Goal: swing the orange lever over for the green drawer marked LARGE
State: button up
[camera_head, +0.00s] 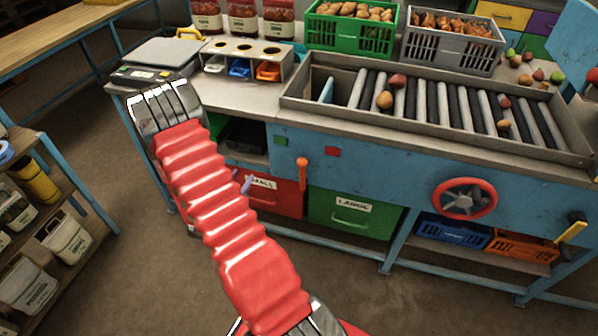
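The orange lever (302,172) is on the front of the blue sorting bench, with its knob up and looking near upright. A small green square (281,141) is above it to the left and a small red square (332,151) above it to the right. The green drawer marked LARGE (352,214) is below and right of the lever. The red drawer marked SMALL (276,192) is below and left, partly behind my red ribbed arm. My arm rises from bottom centre to the upper left.
A red handwheel (465,199) and a yellow-handled lever (571,231) are at the right of the bench front. A roller tray (440,105) with potatoes tops the bench. Shelves (68,178) stand at left. The floor in front is clear.

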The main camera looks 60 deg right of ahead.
jog(key=s+d+f+g+h, duration=0.2)
jog(key=s+f+g+h, duration=0.1)
jog(key=s, duration=1)
notch_tip(320, 180, down, 2)
jog(key=shift+f+m+g+h, duration=0.2)
jog(key=shift+m+g+h, duration=0.15)
jog(key=shift+g, duration=0.25)
jog(key=shift+s+d, duration=0.1)
jog(key=shift+d, duration=0.05)
jog(key=d, duration=1.3)
jog(key=shift+s+d, duration=0.25)
jog(key=shift+d, duration=0.1)
jog(key=shift+c, duration=0.5)
grip_shut()
